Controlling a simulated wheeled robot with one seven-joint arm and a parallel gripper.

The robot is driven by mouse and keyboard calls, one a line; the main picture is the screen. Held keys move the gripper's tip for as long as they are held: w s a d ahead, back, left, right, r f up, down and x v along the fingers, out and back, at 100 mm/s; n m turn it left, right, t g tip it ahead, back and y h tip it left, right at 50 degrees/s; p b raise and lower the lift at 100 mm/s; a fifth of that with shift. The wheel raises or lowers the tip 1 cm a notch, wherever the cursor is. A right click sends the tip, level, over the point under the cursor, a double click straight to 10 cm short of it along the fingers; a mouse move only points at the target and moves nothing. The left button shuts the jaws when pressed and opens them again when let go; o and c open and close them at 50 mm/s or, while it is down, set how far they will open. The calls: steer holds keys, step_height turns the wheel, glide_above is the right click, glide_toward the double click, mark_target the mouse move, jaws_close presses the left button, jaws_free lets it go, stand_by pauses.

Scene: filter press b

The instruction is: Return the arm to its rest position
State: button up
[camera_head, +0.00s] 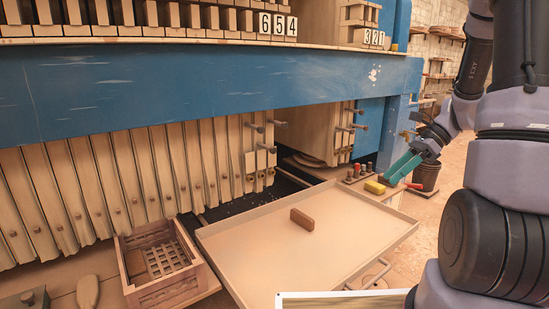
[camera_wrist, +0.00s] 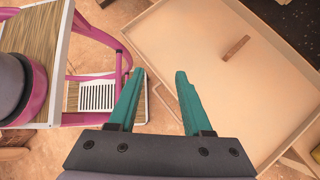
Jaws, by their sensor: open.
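My arm runs down the right side of the head view.
The tan tray (camera_head: 270,255) holds one brown block (camera_head: 302,220). A wooden crate (camera_head: 160,265) stands to its left. The blue press beam (camera_head: 200,88) spans the back. A bucket (camera_head: 426,177) stands behind my gripper. A pink-framed cart (camera_wrist: 122,58) shows in the wrist view.

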steer(key=s+a+r+n+t+h, duration=0.3)
steer(key=s+r+n, duration=0.3)
steer(key=r+n, duration=0.2)
steer(key=s+a+r+n+t+h, duration=0.3)
steer(key=s+r+n, duration=0.3)
steer(key=r, duration=0.6)
steer(key=shift+a+r+n+t+h, duration=0.3)
steer(key=shift+a+n+t+h, duration=0.1)
steer(key=shift+a+n+t, duration=0.5)
